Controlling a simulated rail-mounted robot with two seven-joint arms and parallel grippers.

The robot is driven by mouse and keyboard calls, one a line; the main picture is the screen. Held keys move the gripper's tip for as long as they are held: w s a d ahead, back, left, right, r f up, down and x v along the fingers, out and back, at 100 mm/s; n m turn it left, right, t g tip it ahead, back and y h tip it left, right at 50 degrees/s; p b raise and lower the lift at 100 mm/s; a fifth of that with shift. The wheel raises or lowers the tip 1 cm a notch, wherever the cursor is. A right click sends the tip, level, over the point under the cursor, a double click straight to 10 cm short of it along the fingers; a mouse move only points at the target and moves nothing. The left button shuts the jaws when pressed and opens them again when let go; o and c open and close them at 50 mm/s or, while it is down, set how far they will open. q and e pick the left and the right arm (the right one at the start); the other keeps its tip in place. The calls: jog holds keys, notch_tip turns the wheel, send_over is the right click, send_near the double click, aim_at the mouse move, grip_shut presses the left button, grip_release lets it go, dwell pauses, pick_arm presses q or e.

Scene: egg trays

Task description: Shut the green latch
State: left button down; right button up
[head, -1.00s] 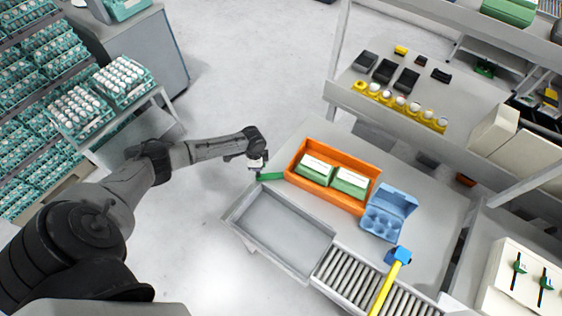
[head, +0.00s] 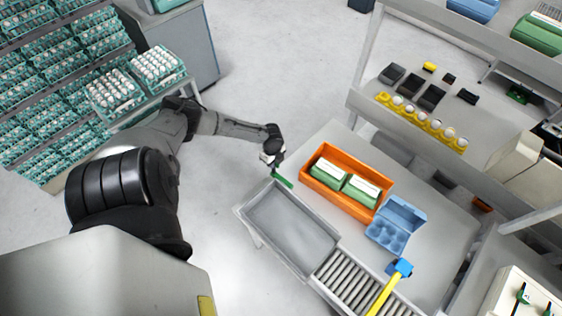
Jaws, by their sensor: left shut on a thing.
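The green latch (head: 284,181) is a short green bar at the upper corner of the grey metal tray (head: 247,219), by the table's left edge. It slants down to the right. My left gripper (head: 274,168) comes down at the bar's upper left end and is shut on it; the fingertips are small and partly hidden. My right gripper is not in view.
An orange crate (head: 308,178) with two green-and-white cartons stands right of the latch. An open blue egg carton (head: 392,240) and a yellow-handled tool with a blue head (head: 401,268) lie near the roller conveyor (head: 345,278). Open floor lies left of the table.

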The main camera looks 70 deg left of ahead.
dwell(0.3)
pick_arm(q)
jog(key=c, duration=1)
grip_release()
jog(key=shift+c, duration=0.2)
notch_tip(320, 180, up, 14)
jog(key=shift+f, duration=0.15)
